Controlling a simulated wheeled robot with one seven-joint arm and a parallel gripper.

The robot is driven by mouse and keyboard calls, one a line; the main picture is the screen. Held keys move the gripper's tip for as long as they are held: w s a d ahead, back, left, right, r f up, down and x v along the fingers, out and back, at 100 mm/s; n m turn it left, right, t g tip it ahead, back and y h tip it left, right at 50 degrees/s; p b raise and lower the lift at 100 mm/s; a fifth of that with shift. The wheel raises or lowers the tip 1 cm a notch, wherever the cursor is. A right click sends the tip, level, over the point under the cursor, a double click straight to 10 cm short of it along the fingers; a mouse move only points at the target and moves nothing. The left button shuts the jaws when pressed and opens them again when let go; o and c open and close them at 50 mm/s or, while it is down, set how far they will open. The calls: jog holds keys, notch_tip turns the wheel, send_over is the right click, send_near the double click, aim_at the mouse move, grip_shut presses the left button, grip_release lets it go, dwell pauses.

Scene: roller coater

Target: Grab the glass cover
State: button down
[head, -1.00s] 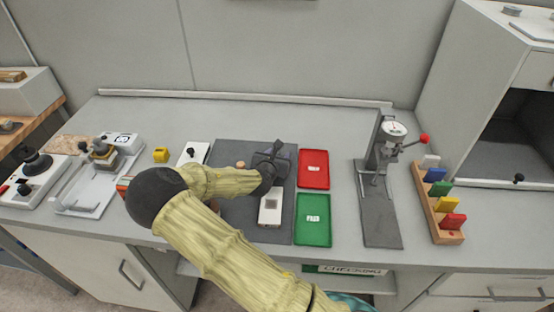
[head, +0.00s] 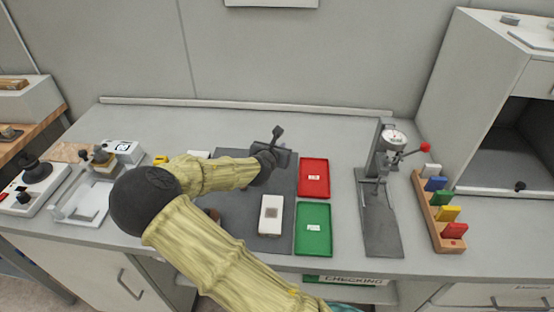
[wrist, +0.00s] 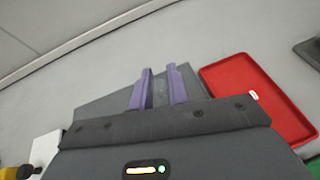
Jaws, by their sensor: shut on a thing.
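My gripper (head: 284,157) is over the back of the dark grey mat (head: 231,227), left of the red tray. In the wrist view its two purple fingers (wrist: 161,88) stand a small gap apart, shut on a thin clear piece that I take to be the glass cover. The cover is hard to make out, and its outline cannot be told from the grey mat behind it. A white block (head: 265,228) with a small grey-brown square on top lies on the mat's front part, apart from my gripper.
A red tray (head: 314,187) and a green tray (head: 313,241) lie right of the mat. Farther right are a dial gauge stand (head: 382,215) and a wooden rack (head: 432,205) of coloured blocks. Bare counter lies behind the mat. My arm hides the mat's left part.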

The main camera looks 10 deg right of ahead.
jog(key=shift+r, duration=1.3)
jog(key=shift+d+f, duration=0.15)
